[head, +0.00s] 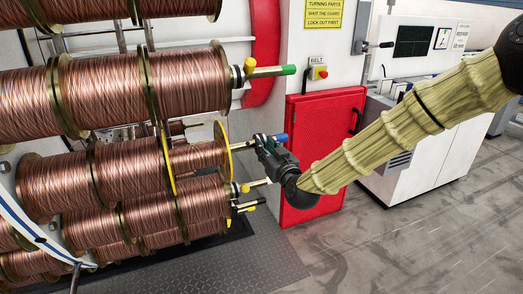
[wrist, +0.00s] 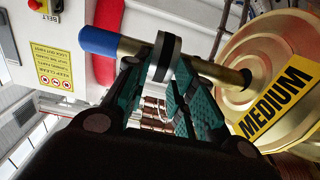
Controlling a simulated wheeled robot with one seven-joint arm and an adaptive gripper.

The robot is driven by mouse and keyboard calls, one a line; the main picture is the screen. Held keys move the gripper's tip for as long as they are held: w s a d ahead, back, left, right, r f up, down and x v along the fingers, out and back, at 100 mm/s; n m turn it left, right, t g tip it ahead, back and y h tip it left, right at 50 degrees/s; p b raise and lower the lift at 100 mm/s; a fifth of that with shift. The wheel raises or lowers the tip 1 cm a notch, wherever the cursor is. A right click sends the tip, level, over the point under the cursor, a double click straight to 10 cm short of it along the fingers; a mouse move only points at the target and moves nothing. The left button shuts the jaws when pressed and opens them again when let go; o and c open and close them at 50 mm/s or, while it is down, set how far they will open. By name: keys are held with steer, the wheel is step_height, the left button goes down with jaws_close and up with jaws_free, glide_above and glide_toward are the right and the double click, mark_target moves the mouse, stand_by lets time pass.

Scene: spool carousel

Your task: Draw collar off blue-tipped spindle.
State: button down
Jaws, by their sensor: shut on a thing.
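The blue-tipped spindle (wrist: 130,47) runs from its blue end (wrist: 98,41) at upper left to the brass spool flange at right. The blue tip also shows in the head view (head: 281,138), just beyond my gripper. The collar (wrist: 164,57), a dark and grey ring, sits around the spindle between the blue tip and the flange, apart from both. My gripper (wrist: 160,73) is shut on the collar, with teal-padded fingers on either side of it. In the head view my gripper (head: 266,148) hides most of the collar.
A copper-wound spool with a yellow-rimmed flange (head: 224,150) bears the spindle. A green-tipped spindle (head: 270,72) projects above, and yellow-tipped ones (head: 252,206) project below. A red cabinet (head: 325,130) stands close behind my gripper. Grey floor (head: 390,240) lies open at lower right.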

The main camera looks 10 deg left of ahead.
steer(key=shift+w+d+r, duration=0.1)
steer(key=shift+w+d, duration=0.3)
steer(key=shift+d, duration=0.2)
steer(key=w+d+b, duration=0.1)
steer(key=w+d, duration=0.4)
steer(key=d, duration=0.2)
steer(key=shift+d+b, duration=0.25)
steer(key=shift+b, duration=0.05)
stand_by(1.0)
stand_by(0.3)
steer(key=shift+w+d+b, duration=0.2)
steer(key=shift+w+d, duration=0.35)
steer(key=shift+d, duration=0.25)
steer(key=shift+w+d+b, duration=0.15)
steer(key=shift+w+d, duration=0.4)
steer(key=shift+d, duration=0.2)
steer(key=shift+s, duration=0.1)
steer(key=v, duration=1.2)
steer(key=shift+b, duration=0.4)
